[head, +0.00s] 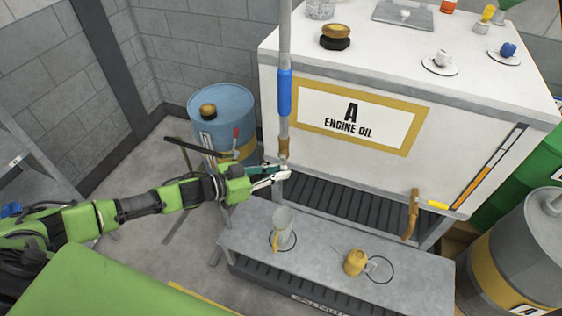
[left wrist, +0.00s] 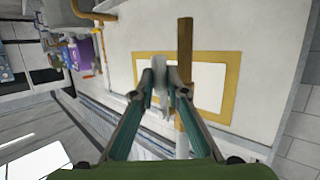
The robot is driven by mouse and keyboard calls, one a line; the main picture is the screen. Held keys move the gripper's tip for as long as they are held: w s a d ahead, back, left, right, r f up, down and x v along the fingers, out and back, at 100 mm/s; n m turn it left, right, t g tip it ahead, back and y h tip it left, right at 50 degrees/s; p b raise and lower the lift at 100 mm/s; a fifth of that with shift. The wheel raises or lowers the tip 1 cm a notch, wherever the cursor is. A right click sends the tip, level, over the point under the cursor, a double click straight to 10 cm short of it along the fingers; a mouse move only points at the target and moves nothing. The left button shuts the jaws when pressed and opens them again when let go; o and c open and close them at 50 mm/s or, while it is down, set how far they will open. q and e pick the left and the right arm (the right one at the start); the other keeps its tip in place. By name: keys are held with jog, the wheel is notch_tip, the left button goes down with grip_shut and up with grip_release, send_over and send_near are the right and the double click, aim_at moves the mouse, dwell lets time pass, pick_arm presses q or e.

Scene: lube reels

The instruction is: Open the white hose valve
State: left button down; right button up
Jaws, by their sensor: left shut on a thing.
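A pale hose (head: 284,40) with a blue sleeve (head: 284,92) hangs down in front of the white tank marked A ENGINE OIL. Its brass fitting (head: 284,147) is near the lower end and also shows in the left wrist view (left wrist: 185,50). My left gripper (head: 283,174) is at the hose's lower end, just below the brass fitting. In the left wrist view its fingers (left wrist: 160,92) are shut on a pale grey-white valve handle (left wrist: 161,80), beside the hose. The fingers partly hide the handle. My right gripper is not in view.
A grey bench (head: 328,262) below holds a clear jug (head: 283,225) and a yellow can (head: 354,263). A blue drum (head: 222,112) stands behind my left arm. A brown tap (head: 411,212) juts from the tank's front at right. Grey floor is open at left.

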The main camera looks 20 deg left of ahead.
pick_arm(q)
jog(key=shift+a+r+y+p, duration=0.15)
jog(key=shift+y+p, duration=0.15)
jog(key=shift+p, duration=0.15)
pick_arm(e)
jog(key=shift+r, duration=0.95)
pick_arm(q)
jog(key=c, duration=2.3)
grip_release()
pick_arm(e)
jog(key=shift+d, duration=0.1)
pick_arm(q)
jog(key=shift+v, duration=6)
jog(key=shift+w+r, duration=0.1)
